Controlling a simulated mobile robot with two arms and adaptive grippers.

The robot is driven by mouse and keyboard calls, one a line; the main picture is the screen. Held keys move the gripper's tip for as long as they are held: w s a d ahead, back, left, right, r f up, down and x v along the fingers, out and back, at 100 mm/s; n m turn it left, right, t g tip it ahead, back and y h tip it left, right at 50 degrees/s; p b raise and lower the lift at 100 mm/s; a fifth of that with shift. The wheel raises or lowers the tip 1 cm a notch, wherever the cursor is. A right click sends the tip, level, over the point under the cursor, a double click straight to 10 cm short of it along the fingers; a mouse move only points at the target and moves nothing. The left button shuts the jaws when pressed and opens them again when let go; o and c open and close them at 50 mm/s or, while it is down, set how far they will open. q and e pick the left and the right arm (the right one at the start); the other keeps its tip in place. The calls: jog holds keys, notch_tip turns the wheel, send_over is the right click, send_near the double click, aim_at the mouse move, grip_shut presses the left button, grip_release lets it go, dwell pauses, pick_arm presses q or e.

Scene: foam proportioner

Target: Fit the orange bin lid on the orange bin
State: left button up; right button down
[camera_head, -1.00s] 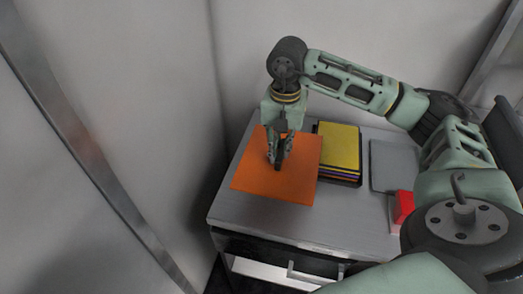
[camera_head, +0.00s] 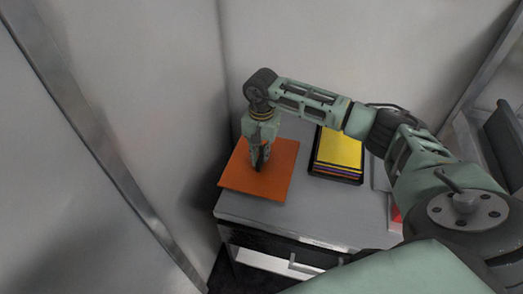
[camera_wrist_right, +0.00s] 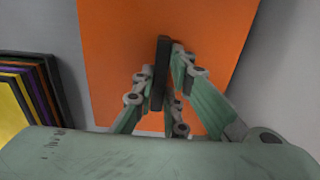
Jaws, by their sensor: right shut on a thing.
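The orange bin lid (camera_head: 277,180) is a flat orange square with a dark upright handle. My right gripper (camera_head: 259,163) points down and is shut on that handle. In the right wrist view the lid (camera_wrist_right: 215,45) fills the middle, and the fingers (camera_wrist_right: 162,78) pinch the dark handle (camera_wrist_right: 160,62) from both sides. In the head view the lid is over the left end of the grey cabinet top and reaches past its left edge. Its height above the top is hard to tell. I cannot see the orange bin. My left gripper is out of view.
A dark tray with stacked yellow, purple and orange sheets (camera_head: 339,148) lies to the right of the lid, with a gap between. The grey cabinet top (camera_head: 315,211) is clear in front. A pale wall (camera_head: 180,90) stands close on the left. A red item (camera_head: 395,213) is mostly hidden by my arm.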

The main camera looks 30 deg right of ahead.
jog(key=shift+a+f, duration=0.1)
jog(key=shift+f, duration=0.1)
jog(key=c, duration=1.8)
grip_release()
jog(key=shift+r, duration=0.1)
jog(key=shift+o, duration=0.2)
